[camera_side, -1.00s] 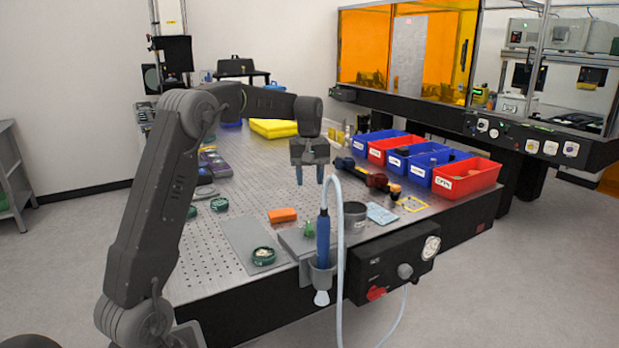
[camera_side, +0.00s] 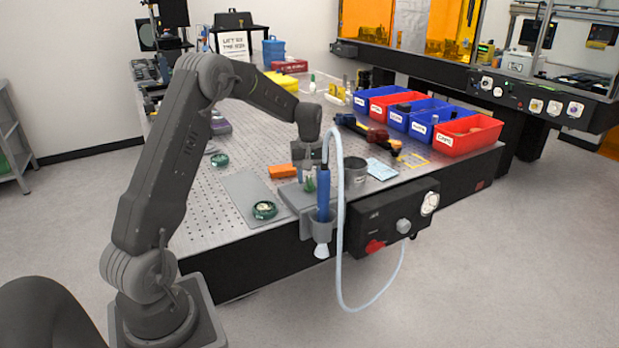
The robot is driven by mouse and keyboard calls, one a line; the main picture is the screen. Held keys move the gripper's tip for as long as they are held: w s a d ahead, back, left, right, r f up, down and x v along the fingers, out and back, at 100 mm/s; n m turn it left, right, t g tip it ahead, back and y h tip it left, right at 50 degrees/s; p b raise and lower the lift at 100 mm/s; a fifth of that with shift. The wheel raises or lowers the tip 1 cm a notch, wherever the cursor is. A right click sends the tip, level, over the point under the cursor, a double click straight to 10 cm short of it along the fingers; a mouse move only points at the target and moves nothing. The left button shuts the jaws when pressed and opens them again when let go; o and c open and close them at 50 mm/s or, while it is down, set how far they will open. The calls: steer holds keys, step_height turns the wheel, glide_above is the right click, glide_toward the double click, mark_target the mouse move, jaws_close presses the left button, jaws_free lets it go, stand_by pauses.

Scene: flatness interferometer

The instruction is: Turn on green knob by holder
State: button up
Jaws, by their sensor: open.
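The green knob (camera_side: 309,185) stands on the grey plate at the table's front edge, just left of the holder (camera_side: 322,226). The holder carries a blue-handled tool (camera_side: 323,184) with a pale hose. My gripper (camera_side: 309,176) is open and points down directly over the knob, its fingers at the knob's height. The blue handle hides part of the gripper. I cannot tell whether the fingers touch the knob.
A metal cup (camera_side: 355,170) stands right of the tool, and an orange block (camera_side: 282,171) lies to the left. A black control box (camera_side: 391,222) with a red knob (camera_side: 374,246) hangs on the table front. Blue and red bins (camera_side: 468,135) line the back right. The hose loops below the edge.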

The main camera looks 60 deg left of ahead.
steer(key=shift+f, duration=0.4)
jaws_close()
